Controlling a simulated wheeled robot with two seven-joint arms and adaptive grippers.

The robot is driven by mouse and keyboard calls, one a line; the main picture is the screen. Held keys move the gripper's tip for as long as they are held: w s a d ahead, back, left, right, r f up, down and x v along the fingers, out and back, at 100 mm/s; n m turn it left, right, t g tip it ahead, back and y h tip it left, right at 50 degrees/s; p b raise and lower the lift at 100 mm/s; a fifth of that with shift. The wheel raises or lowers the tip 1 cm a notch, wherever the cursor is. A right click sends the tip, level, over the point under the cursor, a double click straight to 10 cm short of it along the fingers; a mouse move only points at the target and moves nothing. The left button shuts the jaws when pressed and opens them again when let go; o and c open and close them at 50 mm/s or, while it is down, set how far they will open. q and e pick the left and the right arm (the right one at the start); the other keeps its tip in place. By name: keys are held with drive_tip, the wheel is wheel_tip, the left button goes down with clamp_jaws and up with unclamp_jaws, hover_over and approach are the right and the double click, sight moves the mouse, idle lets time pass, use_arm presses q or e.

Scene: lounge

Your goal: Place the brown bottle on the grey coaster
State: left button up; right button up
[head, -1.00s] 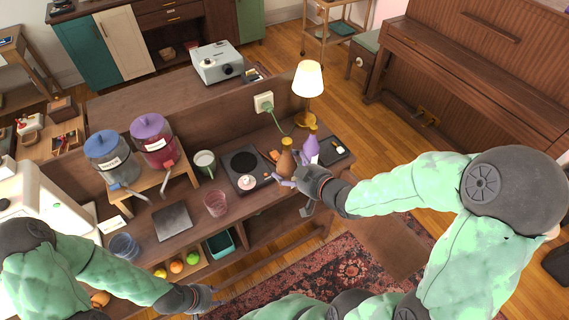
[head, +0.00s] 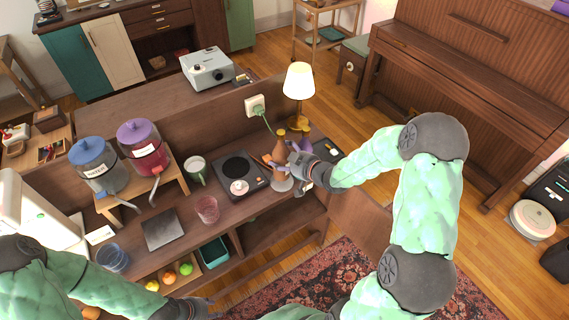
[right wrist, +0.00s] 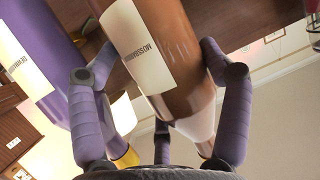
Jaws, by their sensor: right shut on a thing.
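The brown bottle (head: 279,152) is upright or nearly so at the right part of the desk. My right gripper (head: 294,166) is shut on it; in the right wrist view the purple fingers lie on both sides of the brown bottle (right wrist: 150,45), with its pale label showing.
A purple bottle (right wrist: 38,70) stands close beside the brown one. A lamp (head: 299,85) is behind. A black hot plate (head: 238,168) with a small white thing on it, a green mug (head: 196,170) and a pink glass (head: 207,209) are to the left. A dark grey square slab (head: 160,229) lies further left.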

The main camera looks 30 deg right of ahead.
sight(285, 163)
drive_tip(key=shift+w+d+f, duration=0.1)
drive_tip(key=shift+w+f, duration=0.1)
drive_tip(key=shift+f, duration=0.15)
drive_tip(key=shift+f+b, duration=0.5)
drive_tip(key=shift+f, duration=0.8)
drive_tip(key=shift+f, duration=0.15)
drive_tip(key=o, duration=1.7)
drive_tip(key=shift+c, duration=0.2)
drive_tip(key=shift+s, duration=0.1)
